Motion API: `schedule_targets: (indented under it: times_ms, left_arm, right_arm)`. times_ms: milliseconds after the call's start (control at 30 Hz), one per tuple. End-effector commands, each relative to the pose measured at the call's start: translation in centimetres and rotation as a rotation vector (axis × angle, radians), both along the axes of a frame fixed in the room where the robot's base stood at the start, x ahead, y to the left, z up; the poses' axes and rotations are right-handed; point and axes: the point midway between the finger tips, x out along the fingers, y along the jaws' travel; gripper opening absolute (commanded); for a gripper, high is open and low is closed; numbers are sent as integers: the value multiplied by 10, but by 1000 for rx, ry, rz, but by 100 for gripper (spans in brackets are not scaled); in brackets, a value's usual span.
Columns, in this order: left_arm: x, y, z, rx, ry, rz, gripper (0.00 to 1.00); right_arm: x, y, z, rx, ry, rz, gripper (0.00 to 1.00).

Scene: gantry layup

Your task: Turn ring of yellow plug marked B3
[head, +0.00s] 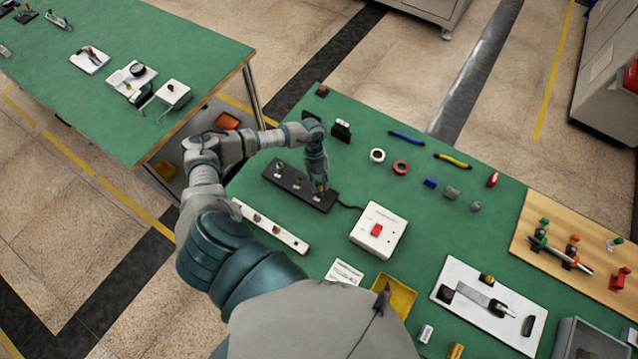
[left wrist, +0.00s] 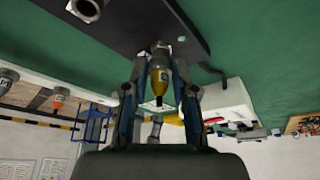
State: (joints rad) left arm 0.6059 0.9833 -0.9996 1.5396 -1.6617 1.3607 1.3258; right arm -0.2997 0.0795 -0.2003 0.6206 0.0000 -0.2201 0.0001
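A yellow plug (left wrist: 160,76) with a small dark marking hangs between my left fingers in the left wrist view; I cannot read the marking. It is seated by its ring in a dark socket strip (left wrist: 120,18). In the head view, the black strip (head: 283,181) lies on the green table with several sockets. My left gripper (head: 319,187) points down over the strip's right end, and hides most of the plug there. In the left wrist view my left gripper (left wrist: 159,68) is open, one finger on each side of the plug, with narrow gaps visible. My right gripper is not in view.
A white box with a red switch (head: 378,230) stands just right of the strip, with a cable to it. A white strip (head: 262,224) lies in front. A yellow tray (head: 401,297) and a printed card (head: 345,272) are nearer. Rings and small blocks lie to the right.

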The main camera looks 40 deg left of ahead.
Motion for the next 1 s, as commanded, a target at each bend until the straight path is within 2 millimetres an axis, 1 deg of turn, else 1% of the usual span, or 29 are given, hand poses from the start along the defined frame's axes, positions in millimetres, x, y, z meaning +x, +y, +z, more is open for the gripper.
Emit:
schedule_targets:
  times_ms: [267, 467, 667, 1000]
  left_arm:
    - [0, -2, 0, -3, 1, -28, 0]
    - [1, -3, -1, -4, 1, -121, 0]
    - [2, -4, -1, -3, 1, -282, 0]
    - [2, -7, -2, -4, 4, -607, 0]
  right_arm:
    - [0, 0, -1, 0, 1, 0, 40]
    - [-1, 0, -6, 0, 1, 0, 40]
    - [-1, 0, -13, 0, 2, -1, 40]
    - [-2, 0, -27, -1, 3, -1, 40]
